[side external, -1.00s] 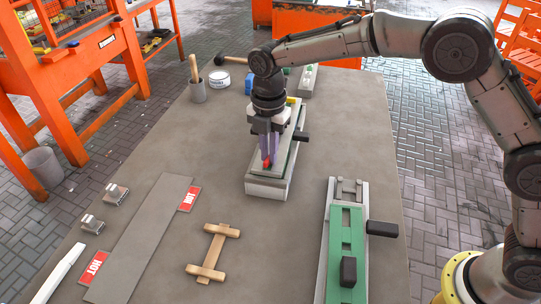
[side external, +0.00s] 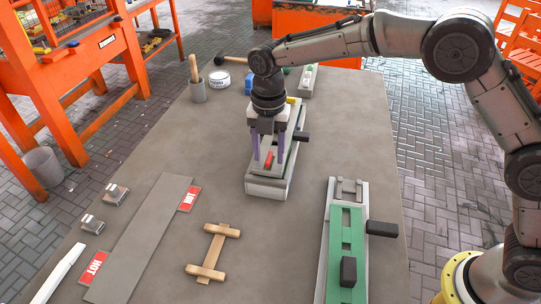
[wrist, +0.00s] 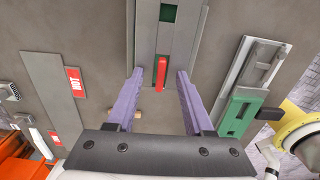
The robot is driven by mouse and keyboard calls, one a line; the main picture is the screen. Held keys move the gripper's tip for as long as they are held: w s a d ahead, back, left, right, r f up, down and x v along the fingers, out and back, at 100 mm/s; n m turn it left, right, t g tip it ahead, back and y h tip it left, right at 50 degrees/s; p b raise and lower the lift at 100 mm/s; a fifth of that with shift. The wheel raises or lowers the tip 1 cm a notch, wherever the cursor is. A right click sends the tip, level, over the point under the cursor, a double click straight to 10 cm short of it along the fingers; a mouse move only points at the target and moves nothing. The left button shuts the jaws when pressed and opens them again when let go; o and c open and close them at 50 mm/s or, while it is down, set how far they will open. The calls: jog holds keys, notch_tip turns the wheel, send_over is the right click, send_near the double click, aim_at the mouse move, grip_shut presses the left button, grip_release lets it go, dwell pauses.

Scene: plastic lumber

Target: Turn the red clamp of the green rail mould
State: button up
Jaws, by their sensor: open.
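The red clamp (side external: 269,158) is a small red bar on top of a long grey mould (side external: 267,190) with green showing along its right side. In the wrist view the clamp (wrist: 161,73) points along the mould's length, below a green square opening (wrist: 170,12). My gripper (side external: 268,156) is directly over the clamp with its two purple fingers spread. In the wrist view the gripper (wrist: 160,72) has one finger on each side of the clamp, with a gap to both. How far the fingertips stand above the mould is hard to tell.
A second mould with a green top (side external: 334,250) and black handles stands front right. A black handle (side external: 301,136) sticks out right of the clamp's mould. A wooden piece (side external: 214,250) and a grey plate (side external: 140,235) lie to the left. Table between them is clear.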

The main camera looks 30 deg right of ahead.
jog(key=shift+r, duration=3.45)
